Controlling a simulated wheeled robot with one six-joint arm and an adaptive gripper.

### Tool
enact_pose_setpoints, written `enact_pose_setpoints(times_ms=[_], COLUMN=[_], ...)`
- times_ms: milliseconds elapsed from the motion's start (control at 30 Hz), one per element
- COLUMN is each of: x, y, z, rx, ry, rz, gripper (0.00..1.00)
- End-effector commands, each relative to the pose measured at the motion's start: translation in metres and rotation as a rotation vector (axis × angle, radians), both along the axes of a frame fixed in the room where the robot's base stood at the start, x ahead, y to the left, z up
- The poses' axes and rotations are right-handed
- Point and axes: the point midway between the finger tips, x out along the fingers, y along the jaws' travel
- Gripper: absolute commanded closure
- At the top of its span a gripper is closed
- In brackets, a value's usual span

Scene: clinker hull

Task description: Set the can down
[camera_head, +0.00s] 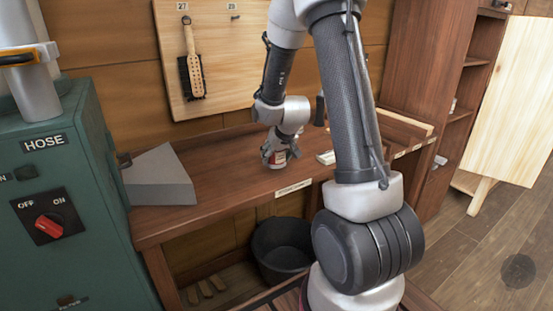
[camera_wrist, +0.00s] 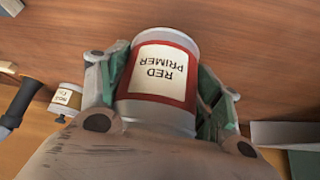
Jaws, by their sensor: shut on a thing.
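The can (camera_wrist: 160,75), silver with a red and white label reading "RED PRIMER", sits between the fingers of my gripper (camera_wrist: 160,95) in the wrist view. The fingers are shut on its two sides. In the head view, my gripper (camera_head: 276,158) holds the can (camera_head: 278,158) over the wooden bench (camera_head: 225,180), near its front edge and a white label strip. The can looks about upright and low to the bench top. I cannot tell whether its base touches the wood.
A grey wedge-shaped block (camera_head: 158,180) stands on the bench at left. A small labelled container (camera_wrist: 66,100) and a dark handle (camera_wrist: 20,100) are beside my gripper. A brush (camera_head: 191,65) hangs on the board behind. A black bucket (camera_head: 282,248) is below. Bench between block and can is clear.

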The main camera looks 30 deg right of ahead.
Motion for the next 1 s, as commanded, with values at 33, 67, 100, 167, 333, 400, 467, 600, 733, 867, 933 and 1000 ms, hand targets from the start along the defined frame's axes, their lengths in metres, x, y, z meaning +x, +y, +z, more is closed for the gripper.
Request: enact_pose_setpoints(times_ms=[33,67,100,167,333,400,467,600,733,867,933,1000], x=[-0.002,-0.002,-0.003,-0.003,-0.003,-0.003,-0.003,-0.003,-0.003,-0.003,-0.003,-0.003], y=[0.002,0.002,0.003,0.003,0.003,0.004,0.004,0.004,0.004,0.004,0.004,0.003], z=[-0.009,-0.012,-0.016,-0.019,-0.019,-0.019,-0.02,-0.02,-0.02,-0.02,-0.019,-0.016], rx=[0.0,0.0,0.0,0.0,0.0,0.0,0.0,0.0,0.0,0.0,0.0,0.0], ry=[0.003,0.003,0.001,-0.001,-0.002,-0.001,0.0,0.0,0.0,0.0,-0.001,-0.002], rz=[0.0,0.0,-0.001,-0.001,-0.002,-0.002,-0.002,-0.002,-0.002,-0.002,-0.002,-0.002], gripper=[0.72,0.72,0.72,0.72,0.73,0.73,0.32,0.1,0.1,0.1,0.1,0.1])
